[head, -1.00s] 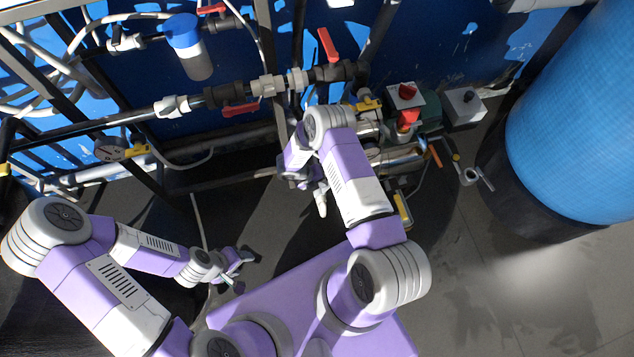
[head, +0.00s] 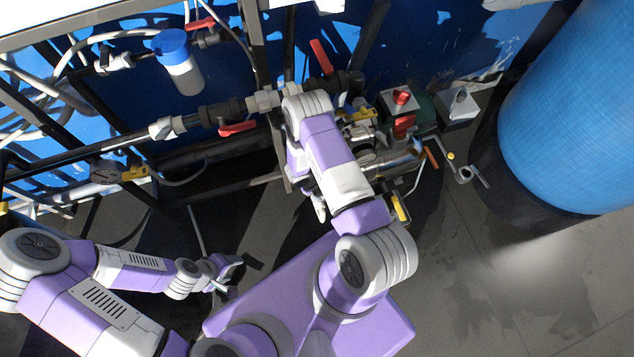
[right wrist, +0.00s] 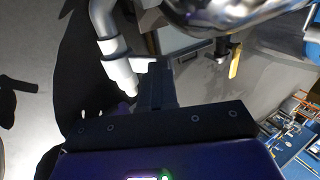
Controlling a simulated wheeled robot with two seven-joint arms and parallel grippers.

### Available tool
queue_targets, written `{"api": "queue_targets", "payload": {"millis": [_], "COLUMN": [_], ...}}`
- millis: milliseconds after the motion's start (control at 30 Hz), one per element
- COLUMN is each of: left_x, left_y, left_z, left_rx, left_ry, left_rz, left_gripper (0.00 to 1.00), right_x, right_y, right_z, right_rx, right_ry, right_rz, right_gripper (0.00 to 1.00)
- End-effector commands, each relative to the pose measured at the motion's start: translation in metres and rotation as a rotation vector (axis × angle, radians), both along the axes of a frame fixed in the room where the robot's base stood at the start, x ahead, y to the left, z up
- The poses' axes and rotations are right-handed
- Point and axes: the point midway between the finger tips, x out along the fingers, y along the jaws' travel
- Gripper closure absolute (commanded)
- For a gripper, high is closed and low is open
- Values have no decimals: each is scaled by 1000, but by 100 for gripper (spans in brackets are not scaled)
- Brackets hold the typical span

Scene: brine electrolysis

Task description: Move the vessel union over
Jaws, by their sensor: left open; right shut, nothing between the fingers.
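I cannot tell for sure which fitting is the vessel union. In the right wrist view, a white pipe with a thicker white collar (right wrist: 121,76) ends just left of my right gripper (right wrist: 158,72). The gripper's dark fingers are shut and empty beside it; I cannot tell whether they touch it. In the head view my right arm hides this gripper, and a small white piece (head: 320,208) shows below the arm. Grey union-like fittings (head: 264,101) sit on the horizontal pipe above the arm. My left gripper (head: 236,272) is open and empty above the floor, away from the pipes.
A pump with a red-topped box (head: 400,100) stands right of my arm. A large blue tank (head: 575,110) stands far right. Floor (head: 480,290) at lower right is clear.

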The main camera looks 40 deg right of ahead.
Motion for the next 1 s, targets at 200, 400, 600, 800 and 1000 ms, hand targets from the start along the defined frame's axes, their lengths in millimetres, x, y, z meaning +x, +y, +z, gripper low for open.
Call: {"api": "queue_targets", "payload": {"millis": [200,400,600,800,1000], "left_x": [0,0,0,0,0], "left_y": [0,0,0,0,0], "left_z": [0,8,22,28,28], "left_rx": [-1,-1,-1,-1,0], "left_ry": [-1,-1,-1,-1,-1], "left_rz": [-1,-1,-1,-1,-1], "left_gripper": [44,44,44,44,44], "right_x": [-1,3,7,10,10], "right_y": [0,8,22,30,31], "right_z": [0,17,50,67,69], "right_rx": [-2,-1,0,0,0], "right_ry": [4,1,0,0,1], "right_rz": [0,3,4,1,0], "right_gripper": [100,100,100,100,100]}}
